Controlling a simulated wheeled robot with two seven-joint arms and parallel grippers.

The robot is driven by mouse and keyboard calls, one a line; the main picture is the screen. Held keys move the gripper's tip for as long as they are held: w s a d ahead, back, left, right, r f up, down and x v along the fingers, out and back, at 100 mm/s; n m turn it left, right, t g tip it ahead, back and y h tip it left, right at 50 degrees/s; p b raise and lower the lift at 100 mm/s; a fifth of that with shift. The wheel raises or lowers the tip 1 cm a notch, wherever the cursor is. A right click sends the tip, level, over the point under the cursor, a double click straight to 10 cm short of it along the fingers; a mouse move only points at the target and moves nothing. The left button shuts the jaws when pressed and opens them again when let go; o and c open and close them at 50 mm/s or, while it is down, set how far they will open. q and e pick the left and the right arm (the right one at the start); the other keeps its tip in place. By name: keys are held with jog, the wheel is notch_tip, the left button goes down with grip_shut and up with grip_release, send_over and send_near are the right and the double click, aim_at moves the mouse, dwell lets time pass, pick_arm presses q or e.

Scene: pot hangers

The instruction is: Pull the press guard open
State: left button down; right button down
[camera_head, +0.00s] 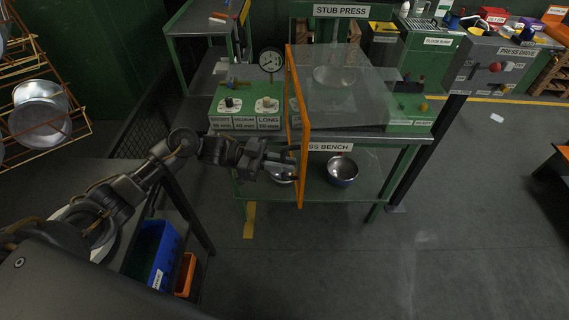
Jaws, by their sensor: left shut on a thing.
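The press guard (297,130) is an orange-framed panel at the front of the green stub press bench (404,138). It is seen nearly edge-on, standing out from the bench toward me, with clear sheeting behind it. My left gripper (286,160) reaches in from the left and is shut at the lower part of the orange frame. The exact grip on the frame is small and partly hidden by the gripper. My right gripper is not in view.
A control box (245,106) with knobs and a dial gauge (270,60) stand on the bench's left. A metal bowl (342,171) sits on the lower shelf. Blue bin (160,252) and rack of pans (40,110) are at left.

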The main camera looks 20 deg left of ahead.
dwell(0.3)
pick_arm(q)
jog(key=c, duration=1.8)
grip_release()
jog(key=shift+a, duration=0.1)
jog(key=shift+a, duration=0.25)
jog(key=a+b, duration=0.4)
jog(key=a, duration=0.6)
jog(key=shift+s+a, duration=0.15)
jog(key=shift+s, duration=0.15)
